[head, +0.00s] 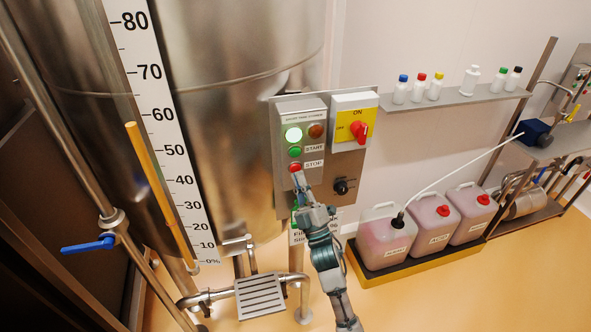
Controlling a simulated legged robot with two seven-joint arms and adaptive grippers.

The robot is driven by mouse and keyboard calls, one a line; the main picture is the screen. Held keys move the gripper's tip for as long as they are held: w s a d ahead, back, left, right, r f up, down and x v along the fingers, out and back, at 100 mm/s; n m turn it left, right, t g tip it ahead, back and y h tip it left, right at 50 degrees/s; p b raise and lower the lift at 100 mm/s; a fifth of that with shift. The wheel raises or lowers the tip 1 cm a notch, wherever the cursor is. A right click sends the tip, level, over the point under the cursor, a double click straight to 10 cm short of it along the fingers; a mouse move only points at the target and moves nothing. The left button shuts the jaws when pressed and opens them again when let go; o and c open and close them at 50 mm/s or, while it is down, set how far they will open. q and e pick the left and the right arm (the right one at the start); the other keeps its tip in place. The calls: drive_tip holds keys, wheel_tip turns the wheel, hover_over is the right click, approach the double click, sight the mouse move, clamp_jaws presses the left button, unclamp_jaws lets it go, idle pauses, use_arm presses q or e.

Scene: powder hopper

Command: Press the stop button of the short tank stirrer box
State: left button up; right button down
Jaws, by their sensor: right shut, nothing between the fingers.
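The stirrer box (301,116) is a grey box on a steel panel in front of the tank. My left gripper is out of view.
A yellow-and-grey switch box with a red rotary knob (358,131) and a black knob (341,187) are on the same panel. Jerrycans (386,240) stand in a tray at the right. A shelf (458,98) holds several bottles. A blue-handled valve (90,245) is at left.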

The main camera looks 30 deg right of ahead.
drive_tip(key=shift+w, duration=0.1)
idle(0.6)
drive_tip(key=shift+w+d, duration=0.1)
drive_tip(key=shift+w, duration=0.2)
drive_tip(key=shift+w+r, duration=0.1)
drive_tip(key=shift+w, duration=0.25)
idle(0.6)
drive_tip(key=shift+s, duration=0.8)
drive_tip(key=s, duration=0.2)
drive_tip(key=s+a+p, duration=0.1)
drive_tip(key=s, duration=0.1)
drive_tip(key=shift+s+a, duration=0.2)
drive_tip(key=shift+s, duration=0.2)
